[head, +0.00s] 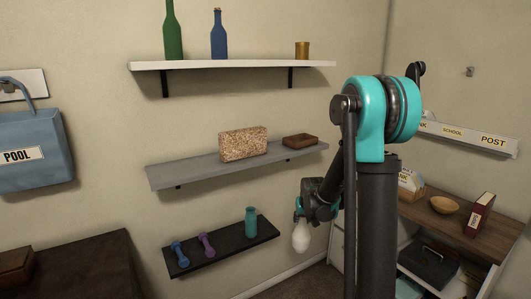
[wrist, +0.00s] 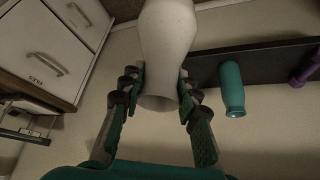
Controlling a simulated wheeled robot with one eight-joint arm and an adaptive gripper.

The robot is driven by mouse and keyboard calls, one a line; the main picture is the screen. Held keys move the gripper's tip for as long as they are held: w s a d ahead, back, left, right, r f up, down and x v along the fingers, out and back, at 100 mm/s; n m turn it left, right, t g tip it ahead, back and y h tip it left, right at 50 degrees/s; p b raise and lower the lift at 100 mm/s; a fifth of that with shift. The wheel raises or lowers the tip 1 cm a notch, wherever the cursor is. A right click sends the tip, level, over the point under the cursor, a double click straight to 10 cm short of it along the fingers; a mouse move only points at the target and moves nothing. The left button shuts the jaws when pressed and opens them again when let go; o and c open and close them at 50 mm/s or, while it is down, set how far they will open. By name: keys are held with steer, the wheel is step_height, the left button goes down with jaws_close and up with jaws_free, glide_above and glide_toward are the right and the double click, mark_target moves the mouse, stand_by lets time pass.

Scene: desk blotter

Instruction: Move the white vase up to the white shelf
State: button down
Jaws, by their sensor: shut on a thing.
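The white vase (head: 301,236) hangs in my gripper (head: 299,206), to the right of the lowest black shelf in the head view. In the wrist view my gripper (wrist: 160,88) is shut on the vase (wrist: 168,35), with a finger on each side near its open rim. The vase's far end is cut off by the frame edge there. The white shelf (head: 230,65) is the top one on the wall, well above my gripper. It holds a green bottle (head: 173,33), a blue bottle (head: 218,38) and a gold cup (head: 302,50).
A grey shelf (head: 185,174) below holds a speckled block (head: 243,142) and a brown tray (head: 300,141). The black shelf (head: 222,249) holds dumbbells (head: 207,245) and a teal bottle (head: 251,221). A wooden desk (head: 425,213) stands at right. The white shelf is bare between blue bottle and cup.

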steer(key=d, duration=0.1)
steer(key=d+f, duration=0.2)
steer(key=shift+s+d+f, duration=0.2)
steer(key=shift+s+d, duration=0.05)
steer(key=shift+s, duration=0.05)
steer(key=s+f, duration=0.5)
steer(key=f, duration=0.2)
steer(key=shift+s, duration=0.35)
steer(key=shift+d, duration=0.15)
